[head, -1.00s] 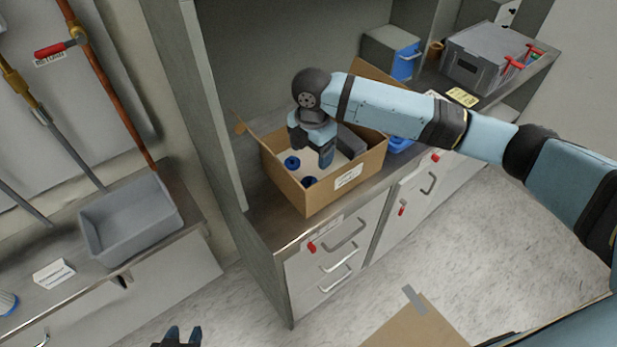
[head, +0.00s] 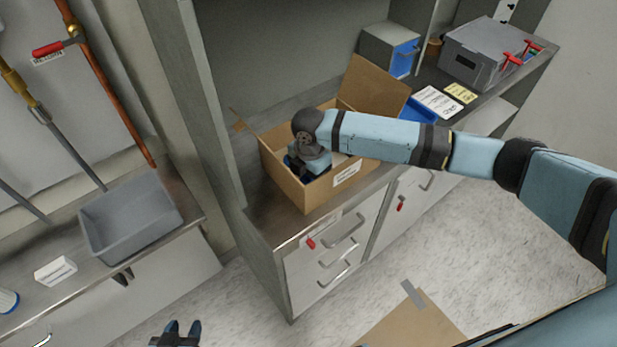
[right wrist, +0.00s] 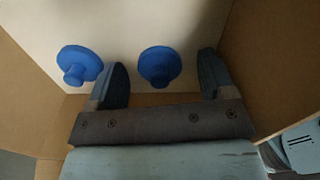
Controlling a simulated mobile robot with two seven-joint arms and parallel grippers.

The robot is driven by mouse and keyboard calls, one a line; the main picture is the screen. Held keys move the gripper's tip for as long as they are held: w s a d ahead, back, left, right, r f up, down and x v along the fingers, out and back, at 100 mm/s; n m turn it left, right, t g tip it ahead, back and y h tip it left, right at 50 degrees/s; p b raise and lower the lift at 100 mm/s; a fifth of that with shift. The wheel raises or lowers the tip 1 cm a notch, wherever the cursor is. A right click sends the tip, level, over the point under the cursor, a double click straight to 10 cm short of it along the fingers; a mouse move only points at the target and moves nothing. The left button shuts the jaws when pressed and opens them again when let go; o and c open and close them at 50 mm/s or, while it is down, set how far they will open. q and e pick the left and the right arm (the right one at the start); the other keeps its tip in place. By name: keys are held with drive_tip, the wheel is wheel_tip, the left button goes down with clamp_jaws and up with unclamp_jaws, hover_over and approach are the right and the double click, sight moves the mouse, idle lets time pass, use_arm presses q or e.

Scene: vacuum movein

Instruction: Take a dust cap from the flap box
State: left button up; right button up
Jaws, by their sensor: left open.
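The flap box (head: 287,187) is an open brown cardboard box on the metal counter, with its flaps folded out. My right gripper (head: 307,178) reaches down inside it, and its fingertips are hard to see in the head view. In the right wrist view, two blue dust caps lie on the pale box floor. One dust cap (right wrist: 160,66) shows between the open fingers of my right gripper (right wrist: 163,82), with no visible contact. The other dust cap (right wrist: 78,64) lies just left of the left finger. My left gripper (head: 180,333) is open and empty at the bottom edge.
The box walls stand close around my right gripper. A grey panel rises left of the box. A blue tray (head: 416,108), cards (head: 438,102) and a grey crate (head: 482,58) sit to the right. A grey bin (head: 131,220) stands on the left counter.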

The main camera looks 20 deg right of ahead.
drive_tip(key=c, duration=0.9)
drive_tip(key=shift+r, duration=0.1)
